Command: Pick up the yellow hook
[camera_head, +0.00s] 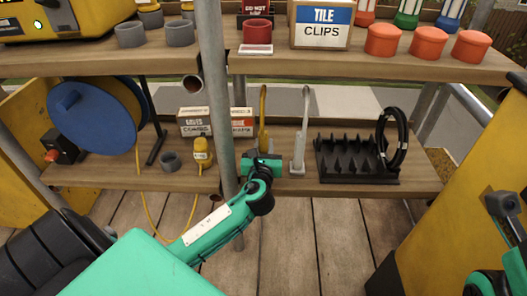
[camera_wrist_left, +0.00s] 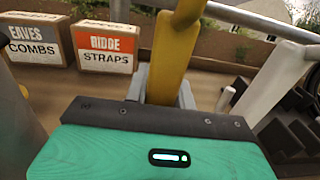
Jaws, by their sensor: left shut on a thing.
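The yellow hook (camera_head: 263,105) stands upright on the middle shelf, its curved top up. My left gripper (camera_head: 262,163) is at its lower part, in front of the shelf edge, and is shut on it. In the left wrist view the yellow shaft (camera_wrist_left: 173,55) rises between the grey fingers of my left gripper (camera_wrist_left: 165,88). The hook's foot is hidden behind the gripper, so I cannot tell whether it touches the shelf. Only parts of my right arm show at the right edge of the head view; its gripper is not seen.
A grey-white hook (camera_head: 301,130) stands close on the right. A black toothed rack (camera_head: 357,163) with a black coil (camera_head: 392,140) is farther right. Two boxes (camera_head: 208,122) and a yellow bottle-shaped thing (camera_head: 202,153) are left. A grey pole (camera_head: 217,100) rises just left of the gripper; the upper shelf (camera_head: 180,62) hangs above.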

